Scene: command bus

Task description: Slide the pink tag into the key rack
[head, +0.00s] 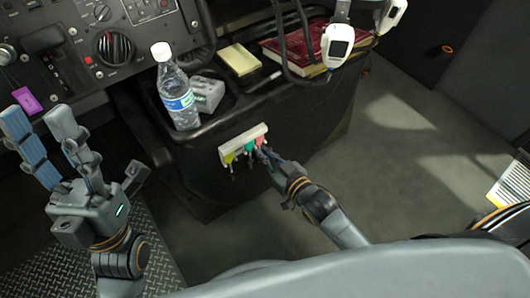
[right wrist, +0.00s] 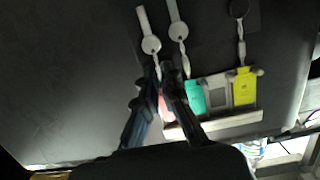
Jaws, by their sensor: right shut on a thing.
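The white key rack (head: 243,144) is on the front face of the dark console. In the right wrist view the rack (right wrist: 215,126) holds a yellow tag (right wrist: 243,88) and a teal tag (right wrist: 195,97), with an empty slot between them. My right gripper (right wrist: 165,86) is shut on the pink tag (right wrist: 164,106), at the rack's end slot beside the teal tag. The fingers partly hide the pink tag, so I cannot tell how deep it sits. My right gripper (head: 261,152) is also at the rack in the head view. My left gripper (head: 40,124) is open and empty.
A water bottle (head: 176,90), grey box (head: 207,94), yellow pad (head: 239,59) and red book (head: 305,47) stand above the rack. A magenta tag (head: 27,100) hangs at left near my left gripper.

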